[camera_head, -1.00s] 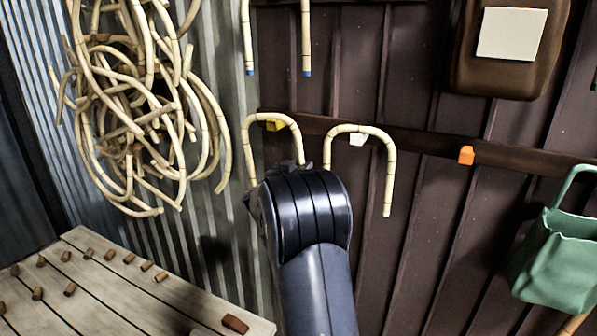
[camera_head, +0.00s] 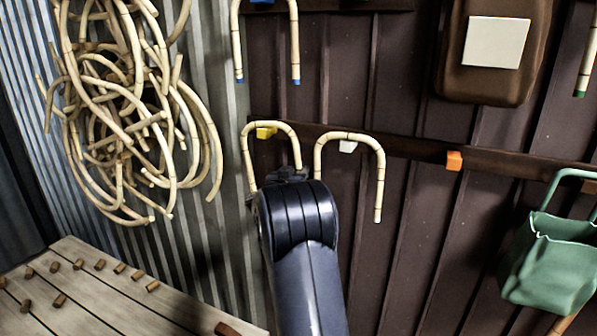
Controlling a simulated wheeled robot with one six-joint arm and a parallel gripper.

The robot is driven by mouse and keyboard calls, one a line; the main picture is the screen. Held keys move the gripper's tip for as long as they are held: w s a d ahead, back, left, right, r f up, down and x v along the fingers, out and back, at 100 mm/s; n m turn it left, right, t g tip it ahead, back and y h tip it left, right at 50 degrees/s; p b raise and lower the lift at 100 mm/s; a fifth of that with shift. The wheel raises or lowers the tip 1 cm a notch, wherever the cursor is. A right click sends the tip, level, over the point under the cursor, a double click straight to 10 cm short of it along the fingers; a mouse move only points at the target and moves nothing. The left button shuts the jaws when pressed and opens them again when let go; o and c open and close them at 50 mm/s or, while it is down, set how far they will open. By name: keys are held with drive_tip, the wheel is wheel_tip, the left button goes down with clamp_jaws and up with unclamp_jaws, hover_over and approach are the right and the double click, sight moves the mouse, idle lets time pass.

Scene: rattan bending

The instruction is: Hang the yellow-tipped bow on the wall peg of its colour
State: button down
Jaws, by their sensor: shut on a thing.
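The rattan bow (camera_head: 270,124) in my gripper is an upside-down U in front of the dark wall. Its arch is at the yellow peg (camera_head: 266,133), which shows just under the top of the curve. I cannot tell whether the bow rests on the peg or is in front of it. My gripper (camera_head: 288,175) is shut on the bow's right leg, low down, and is mostly hidden behind my dark arm. The bow's tips are hidden, so their colour does not show.
A second bow (camera_head: 380,180) hangs over the white peg (camera_head: 347,146), close to the right. The orange peg (camera_head: 454,161) is bare. A blue-tipped bow (camera_head: 295,45) hangs above. A rattan tangle (camera_head: 130,120) is at left, a green bag (camera_head: 550,262) at right, a slatted bench (camera_head: 110,300) below.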

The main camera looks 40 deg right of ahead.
idle(0.3)
drive_tip(key=c, duration=1.3)
unclamp_jaws()
drive_tip(key=shift+o, duration=0.2)
drive_tip(key=b+v, duration=0.2)
drive_tip(key=v, duration=0.9)
drive_tip(key=p+v, duration=0.1)
drive_tip(key=v, duration=0.8)
